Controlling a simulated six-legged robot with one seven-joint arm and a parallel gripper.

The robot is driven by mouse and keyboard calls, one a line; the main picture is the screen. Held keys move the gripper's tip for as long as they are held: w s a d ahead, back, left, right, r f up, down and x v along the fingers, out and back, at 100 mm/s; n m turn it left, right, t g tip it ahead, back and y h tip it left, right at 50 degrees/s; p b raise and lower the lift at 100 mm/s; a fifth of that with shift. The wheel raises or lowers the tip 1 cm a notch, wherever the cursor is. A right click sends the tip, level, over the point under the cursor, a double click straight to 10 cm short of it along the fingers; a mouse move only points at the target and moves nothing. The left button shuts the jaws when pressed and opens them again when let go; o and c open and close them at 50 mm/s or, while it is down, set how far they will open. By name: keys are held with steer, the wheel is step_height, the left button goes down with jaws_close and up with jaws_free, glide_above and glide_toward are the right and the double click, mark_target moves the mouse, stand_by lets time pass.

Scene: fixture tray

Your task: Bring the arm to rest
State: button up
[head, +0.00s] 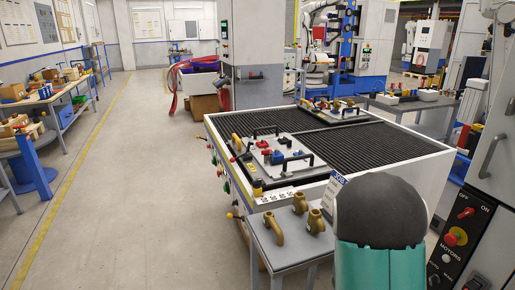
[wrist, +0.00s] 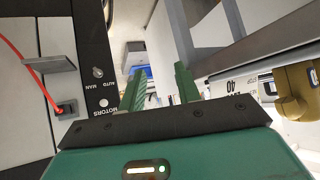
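My gripper (wrist: 158,82) shows in the wrist view with its two green fingers apart and nothing between them. In the head view, part of my arm, a dark rounded cap over a teal section, fills the lower right, and my gripper cannot be made out there. The wrist view shows a control panel (wrist: 97,75) with MOTORS and AUTO MAN lettering, upside down, to the left of the fingers. A brass part (wrist: 293,92) is at the right edge of the wrist view, apart from the fingers.
A machine table with a ribbed black top (head: 365,150) carries a fixture plate (head: 262,168). Brass fittings (head: 274,229) stand on a grey side shelf in front. A cabinet with a MOTORS panel (head: 452,240) is close at right. The floor at left (head: 140,190) is clear.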

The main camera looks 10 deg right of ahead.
steer(key=s+a+r+n+t+y, duration=0.1)
steer(key=a+r+n+y, duration=0.45)
steer(key=a+r, duration=1.1)
steer(key=s+a+r+n, duration=0.1)
steer(key=s+a+r, duration=0.2)
steer(key=s, duration=0.3)
steer(key=s+a+r+n+g+y, duration=0.1)
steer(key=s+a+r+n, duration=0.1)
steer(key=s, duration=0.4)
steer(key=s+a+r+n+g, duration=0.1)
steer(key=s+a+r+n, duration=0.1)
steer(key=s+a+r, duration=0.2)
steer(key=shift+s+a+r+y, duration=0.15)
steer(key=shift+s+a+y, duration=0.2)
steer(key=shift+s+a, duration=0.55)
